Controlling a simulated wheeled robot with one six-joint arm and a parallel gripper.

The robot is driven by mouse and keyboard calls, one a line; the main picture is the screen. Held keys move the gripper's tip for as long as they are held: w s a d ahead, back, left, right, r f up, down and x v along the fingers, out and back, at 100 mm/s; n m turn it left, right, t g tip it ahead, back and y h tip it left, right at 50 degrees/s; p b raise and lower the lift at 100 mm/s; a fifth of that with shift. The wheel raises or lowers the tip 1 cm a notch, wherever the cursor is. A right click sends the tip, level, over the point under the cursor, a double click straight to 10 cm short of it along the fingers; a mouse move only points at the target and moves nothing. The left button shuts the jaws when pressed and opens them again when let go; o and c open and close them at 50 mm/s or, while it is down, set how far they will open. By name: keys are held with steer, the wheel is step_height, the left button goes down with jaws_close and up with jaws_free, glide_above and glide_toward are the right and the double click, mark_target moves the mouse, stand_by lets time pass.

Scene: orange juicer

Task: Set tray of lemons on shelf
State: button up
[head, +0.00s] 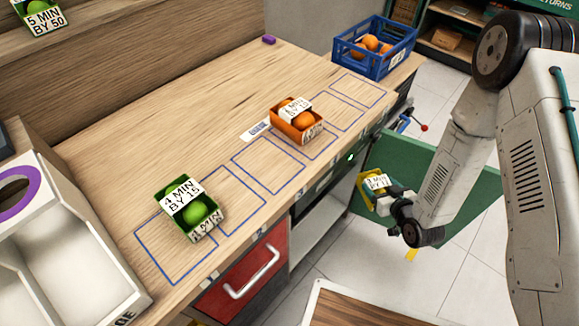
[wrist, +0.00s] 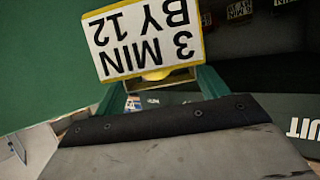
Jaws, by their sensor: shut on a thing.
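My gripper (head: 386,200) is shut on a small yellow tray (head: 366,194), held out over the floor in front of a green panel. The tray carries a white label (head: 376,181), which reads "3 MIN BY 12" upside down in the wrist view (wrist: 145,40). A little yellow shows under the label; I cannot make out separate lemons. In the wrist view, a dark recess (wrist: 268,50) beyond the tray holds other labelled things, and a dark board with partial lettering (wrist: 302,128) lies at the right. I cannot tell whether this recess is the shelf.
The green panel (head: 435,170) stands beside the wooden counter (head: 200,130). On the counter are a green tray of limes (head: 205,226), an orange tray of oranges (head: 309,135) and a blue crate (head: 385,67). A red drawer (head: 235,290) is below. Open tiled floor (head: 340,255) lies in front.

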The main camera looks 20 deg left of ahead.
steer(key=s+a+f+n+g+y, duration=0.5)
steer(key=s+a+f+n+g, duration=0.1)
steer(key=s+a, duration=0.45)
steer(key=shift+n, duration=0.3)
steer(key=shift+a+r+x, duration=0.25)
steer(key=shift+r+x, duration=0.3)
steer(key=shift+x, duration=2.35)
steer(key=shift+a+r+x, duration=0.2)
steer(key=shift+r+x, duration=0.4)
steer(key=shift+x, duration=2.3)
steer(key=shift+a+r+x, duration=0.25)
steer(key=shift+r+x, duration=0.3)
steer(key=shift+x, duration=2.35)
steer(key=shift+w, duration=0.2)
steer(key=shift+f, duration=0.2)
steer(key=o, duration=1.1)
steer(key=shift+c, duration=0.2)
steer(key=shift+r, duration=0.15)
